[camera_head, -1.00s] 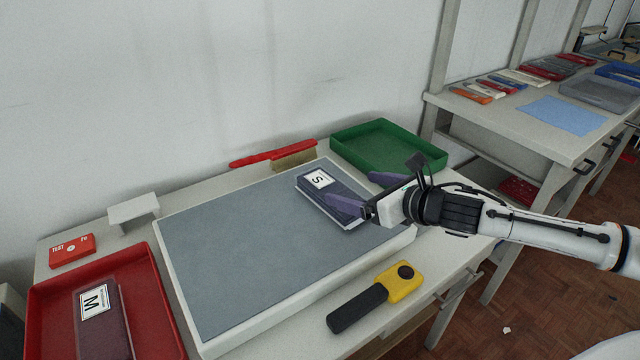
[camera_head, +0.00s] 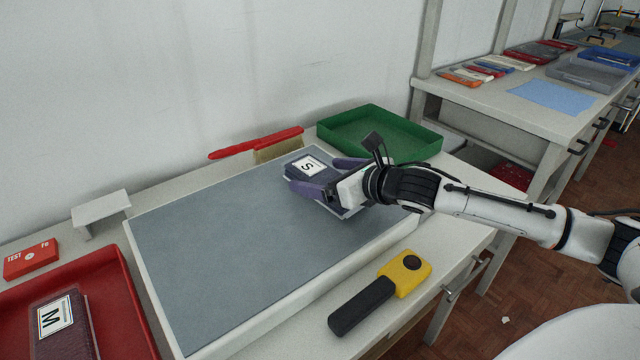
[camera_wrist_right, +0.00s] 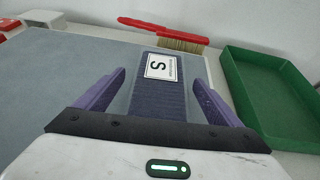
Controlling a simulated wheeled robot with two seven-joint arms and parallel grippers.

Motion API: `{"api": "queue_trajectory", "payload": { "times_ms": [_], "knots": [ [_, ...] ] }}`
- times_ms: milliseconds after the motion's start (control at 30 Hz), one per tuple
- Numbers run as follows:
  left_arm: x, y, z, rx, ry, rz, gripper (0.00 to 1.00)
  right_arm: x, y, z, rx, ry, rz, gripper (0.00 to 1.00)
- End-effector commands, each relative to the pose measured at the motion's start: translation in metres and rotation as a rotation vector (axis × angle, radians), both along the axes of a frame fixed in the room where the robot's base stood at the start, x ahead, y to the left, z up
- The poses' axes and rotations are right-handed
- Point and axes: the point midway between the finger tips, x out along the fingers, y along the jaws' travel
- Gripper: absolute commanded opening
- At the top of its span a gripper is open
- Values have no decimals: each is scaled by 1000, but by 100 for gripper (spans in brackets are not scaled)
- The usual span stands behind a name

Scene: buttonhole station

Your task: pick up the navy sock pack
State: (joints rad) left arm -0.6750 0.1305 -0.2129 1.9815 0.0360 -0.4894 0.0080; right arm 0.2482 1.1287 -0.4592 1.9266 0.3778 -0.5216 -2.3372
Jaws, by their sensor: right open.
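The navy sock pack (camera_head: 300,169) lies on the grey mat of the station, with a white label marked S at its far end. In the right wrist view the pack (camera_wrist_right: 158,100) lies lengthwise between the fingers. My right gripper (camera_head: 311,178) is open, with one purple finger on each side of the pack. In the right wrist view my right gripper (camera_wrist_right: 160,88) shows gaps between both fingers and the pack. Part of the pack's near end is hidden by the gripper. My left gripper is not in view.
A green tray (camera_head: 428,151) stands right of the mat (camera_head: 220,250), a red brush (camera_head: 255,143) behind it. A red tray (camera_head: 137,300) with an M pack is at left. A yellow and black tool (camera_head: 375,292) lies in front.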

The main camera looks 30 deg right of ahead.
Motion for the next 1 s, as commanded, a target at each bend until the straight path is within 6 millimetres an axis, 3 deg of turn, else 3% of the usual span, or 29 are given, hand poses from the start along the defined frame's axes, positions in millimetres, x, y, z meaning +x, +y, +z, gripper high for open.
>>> {"api": "queue_trajectory", "payload": {
  "times_ms": [67, 333, 567, 667, 1000],
  "knots": [
    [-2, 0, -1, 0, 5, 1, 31, 0, 0, 0, 0, 0, 0, 87],
    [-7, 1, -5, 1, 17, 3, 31, 0, 0, 0, 0, 0, 0, 41],
    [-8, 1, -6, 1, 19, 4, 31, 0, 0, 2, 0, -2, 0, 40],
    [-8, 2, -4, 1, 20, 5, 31, 1, 0, 12, -1, -4, 2, 40],
    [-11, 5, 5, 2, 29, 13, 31, 1, 0, 79, -2, -7, 0, 40]
  ]
}}
